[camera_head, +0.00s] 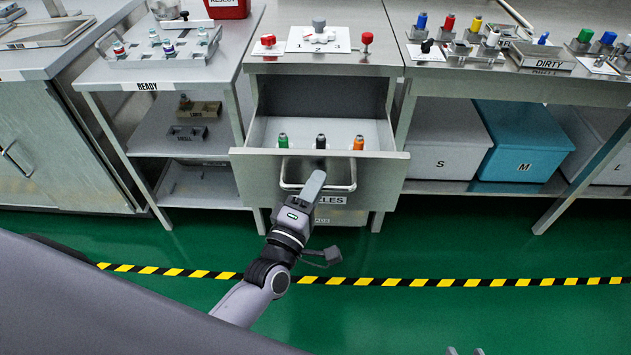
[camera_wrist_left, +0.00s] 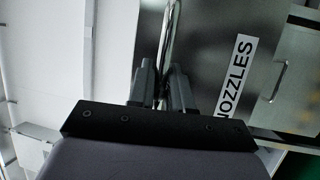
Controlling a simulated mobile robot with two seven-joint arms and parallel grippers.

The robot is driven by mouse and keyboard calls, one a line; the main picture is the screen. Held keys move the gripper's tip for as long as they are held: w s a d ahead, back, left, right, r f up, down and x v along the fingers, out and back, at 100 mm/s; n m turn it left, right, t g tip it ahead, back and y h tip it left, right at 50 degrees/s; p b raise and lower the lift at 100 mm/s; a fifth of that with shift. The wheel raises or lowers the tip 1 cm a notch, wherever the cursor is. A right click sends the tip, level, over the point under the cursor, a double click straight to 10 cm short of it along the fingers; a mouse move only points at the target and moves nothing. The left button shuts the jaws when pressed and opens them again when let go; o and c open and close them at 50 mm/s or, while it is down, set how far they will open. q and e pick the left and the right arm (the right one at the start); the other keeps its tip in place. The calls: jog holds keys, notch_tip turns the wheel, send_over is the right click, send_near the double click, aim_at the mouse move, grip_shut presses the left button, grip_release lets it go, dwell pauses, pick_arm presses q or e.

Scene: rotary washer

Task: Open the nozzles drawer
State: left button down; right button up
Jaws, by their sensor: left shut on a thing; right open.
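The nozzles drawer (camera_head: 382,178) is pulled out of the steel cabinet below the center table. Its inside shows a green nozzle (camera_head: 283,141), a black nozzle (camera_head: 320,142) and an orange nozzle (camera_head: 358,143) standing in a row. My left gripper (camera_head: 317,182) is at the drawer front, shut on the drawer handle (camera_head: 345,187). In the left wrist view the fingers (camera_wrist_left: 162,90) close around the handle bar (camera_wrist_left: 170,35), beside the NOZZLES label (camera_wrist_left: 236,78). The arm partly hides that label in the head view. My right gripper (camera_head: 465,351) shows only its open fingertips at the bottom edge.
Another drawer (camera_head: 342,215) lies below. The READY table (camera_head: 110,76) stands left, the DIRTY table (camera_head: 480,80) right, with a grey bin (camera_head: 445,150) and a blue bin (camera_head: 525,145) underneath. The green floor (camera_head: 450,245) in front is clear, crossed by a striped line.

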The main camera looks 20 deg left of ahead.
pick_arm(q)
jog(key=c, duration=1.1)
grip_release()
jog(key=shift+v, duration=3.6)
jog(key=s+a+f+m+g+p, duration=0.1)
jog(key=s+m+g+p, duration=0.1)
jog(key=m, duration=0.4)
jog(key=s+a+f+m+g+p, duration=0.2)
jog(key=s+m+g+p, duration=0.1)
jog(key=s+m, duration=0.3)
jog(key=s+a+f+m+g+p, duration=0.1)
jog(key=s+f+m+g+p, duration=0.1)
jog(key=m, duration=0.4)
jog(key=shift+s+a+g+p, duration=0.2)
jog(key=shift+s+g+p, duration=0.15)
jog(key=shift+s+g, duration=0.3)
jog(key=shift+s+a+g+p, duration=0.2)
jog(key=shift+s+g+p, duration=0.1)
jog(key=shift+s+g, duration=0.35)
